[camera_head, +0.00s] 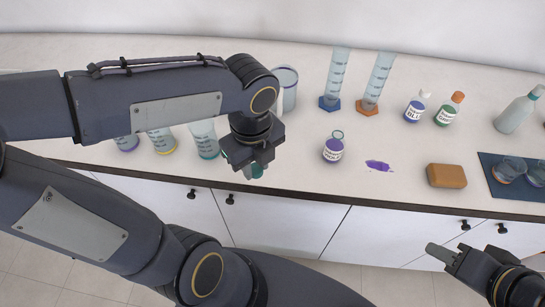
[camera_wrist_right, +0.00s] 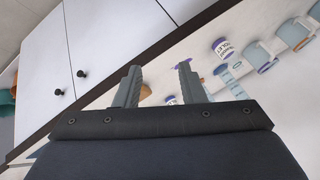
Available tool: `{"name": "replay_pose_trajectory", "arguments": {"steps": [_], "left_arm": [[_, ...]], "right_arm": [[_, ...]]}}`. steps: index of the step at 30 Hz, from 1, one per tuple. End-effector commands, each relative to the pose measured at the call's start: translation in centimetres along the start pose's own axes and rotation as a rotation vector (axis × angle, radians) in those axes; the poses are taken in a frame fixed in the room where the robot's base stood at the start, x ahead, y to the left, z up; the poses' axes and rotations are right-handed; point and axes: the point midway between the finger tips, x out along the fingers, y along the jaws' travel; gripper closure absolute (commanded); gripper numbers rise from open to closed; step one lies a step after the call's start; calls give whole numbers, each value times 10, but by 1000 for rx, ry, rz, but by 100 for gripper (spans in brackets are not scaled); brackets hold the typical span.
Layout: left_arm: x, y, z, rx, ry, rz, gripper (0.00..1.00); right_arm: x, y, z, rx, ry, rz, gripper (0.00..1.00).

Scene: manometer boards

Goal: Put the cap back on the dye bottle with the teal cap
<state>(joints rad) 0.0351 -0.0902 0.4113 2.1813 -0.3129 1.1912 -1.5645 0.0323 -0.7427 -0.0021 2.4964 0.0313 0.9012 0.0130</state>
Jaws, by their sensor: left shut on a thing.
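The dye bottle (camera_head: 333,151) stands upright on the bench with a violet label and a teal ring at its open, uncapped neck. It also shows in the right wrist view (camera_wrist_right: 222,47). My left gripper (camera_head: 252,168) is shut on the teal cap (camera_head: 257,171), to the left of the bottle, near the bench's front edge. The fingers partly hide the cap. My right gripper (camera_head: 445,255) is in front of the bench at the lower right. In the right wrist view (camera_wrist_right: 155,88) its fingers are apart with nothing gripped.
A purple spill (camera_head: 378,166) and an orange sponge (camera_head: 446,176) lie right of the bottle. Blue-capless white-topped (camera_head: 415,106) and orange-capped (camera_head: 449,109) bottles, two cylinders (camera_head: 336,78) (camera_head: 376,80), and a wash bottle (camera_head: 518,112) stand behind. A dark tray (camera_head: 490,170) holds glassware at right. Beakers (camera_head: 204,138) stand left.

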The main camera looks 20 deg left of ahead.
Motion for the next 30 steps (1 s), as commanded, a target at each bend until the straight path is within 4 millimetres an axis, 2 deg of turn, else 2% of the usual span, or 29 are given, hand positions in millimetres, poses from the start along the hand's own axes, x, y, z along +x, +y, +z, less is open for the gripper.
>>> {"name": "replay_pose_trajectory", "arguments": {"steps": [5,15,23,26,30], "left_arm": [[-4,9,-1,1,1,1,94],[-4,10,-1,1,1,1,94],[-4,9,0,-2,1,0,94],[-4,5,-1,-39,2,-1,94],[-6,-9,-1,-206,1,-1,94]], "right_arm": [[0,0,0,0,0,0,64],[0,0,0,0,0,0,64],[1,0,0,-3,-1,0,31],[5,1,3,-44,-16,7,29],[19,6,10,-219,-73,43,29]]}}
